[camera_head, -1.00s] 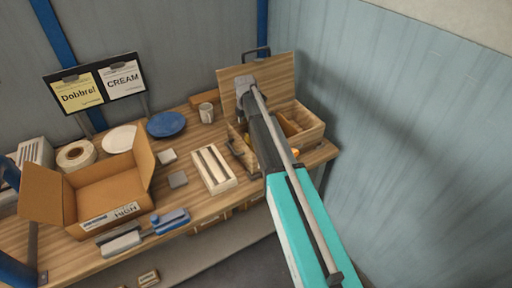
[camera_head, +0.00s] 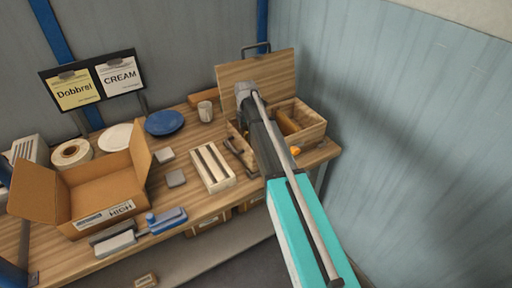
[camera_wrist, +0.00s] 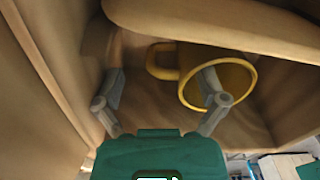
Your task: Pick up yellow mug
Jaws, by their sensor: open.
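The yellow mug (camera_wrist: 238,84) is inside the wooden box (camera_wrist: 50,70) in the wrist view. Its round rim faces the camera and its handle (camera_wrist: 162,60) points left. My gripper (camera_wrist: 162,75) is open, with its fingers spread. The left finger is to the left of the handle, and the right finger overlaps the mug's opening. I cannot tell whether that finger is inside the mug or in front of it. In the head view, my arm covers part of the open wooden box (camera_head: 312,126), and a small yellow-orange patch (camera_head: 295,150) shows beside the arm.
The box's raised lid (camera_head: 270,72) stands behind my arm, and its walls and a wooden edge (camera_wrist: 210,22) lie close around my gripper. A white mug (camera_head: 205,111), blue plate (camera_head: 164,122), pale slotted block (camera_head: 212,167) and cardboard box (camera_head: 105,190) stand to the left.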

